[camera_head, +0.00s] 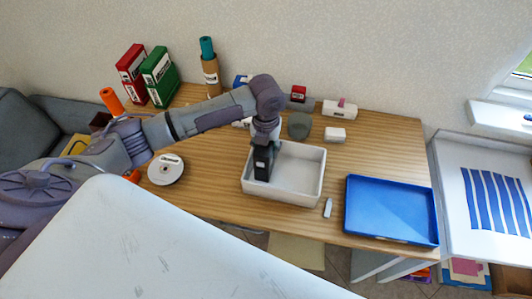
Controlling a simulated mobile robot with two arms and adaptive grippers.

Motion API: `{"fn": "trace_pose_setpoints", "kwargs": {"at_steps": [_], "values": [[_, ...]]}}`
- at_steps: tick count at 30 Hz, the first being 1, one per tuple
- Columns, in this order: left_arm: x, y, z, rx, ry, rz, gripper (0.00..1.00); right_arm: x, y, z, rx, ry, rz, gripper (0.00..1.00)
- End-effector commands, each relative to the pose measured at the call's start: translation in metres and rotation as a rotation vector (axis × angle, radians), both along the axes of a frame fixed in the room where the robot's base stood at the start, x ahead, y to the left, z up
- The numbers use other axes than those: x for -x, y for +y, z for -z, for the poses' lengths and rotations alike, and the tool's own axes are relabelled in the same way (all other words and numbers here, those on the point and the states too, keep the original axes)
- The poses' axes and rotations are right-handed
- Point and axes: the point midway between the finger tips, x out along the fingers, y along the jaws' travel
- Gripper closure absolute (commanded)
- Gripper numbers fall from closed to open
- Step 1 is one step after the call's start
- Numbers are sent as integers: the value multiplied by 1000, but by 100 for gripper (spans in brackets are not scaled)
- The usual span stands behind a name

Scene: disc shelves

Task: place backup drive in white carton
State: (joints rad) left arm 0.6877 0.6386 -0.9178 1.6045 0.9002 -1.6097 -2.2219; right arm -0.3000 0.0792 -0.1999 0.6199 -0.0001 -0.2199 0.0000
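The white carton (309,187) is an open, shallow white box near the middle front of the table. My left arm reaches in from the left and bends down over it. My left gripper (262,174) points down at the carton's left part. A dark, block-like shape is at the end of this arm. I cannot tell how much of it is gripper and how much could be a held drive. The fingertips do not show clearly. I cannot pick out the backup drive for certain elsewhere. My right gripper is not in view.
A blue tray (392,209) lies to the right, with a small grey-white item (328,208) between it and the carton. A white disc (166,169) lies left. Red (131,74) and green (159,77) binders, a cork-coloured cylinder (211,75) and small boxes stand behind.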

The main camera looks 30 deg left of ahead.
Motion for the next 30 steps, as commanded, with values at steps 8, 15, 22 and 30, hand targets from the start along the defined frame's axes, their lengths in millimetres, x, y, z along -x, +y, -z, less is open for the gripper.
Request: {"fn": "trace_pose_setpoints", "kwargs": {"at_steps": [8,15,22,30], "values": [[1,0,34,-1,1,1,100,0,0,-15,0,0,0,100],[0,0,39,0,-1,1,100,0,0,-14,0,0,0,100],[0,0,42,-1,0,1,43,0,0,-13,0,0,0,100],[1,0,42,-1,0,1,28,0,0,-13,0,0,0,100]]}}
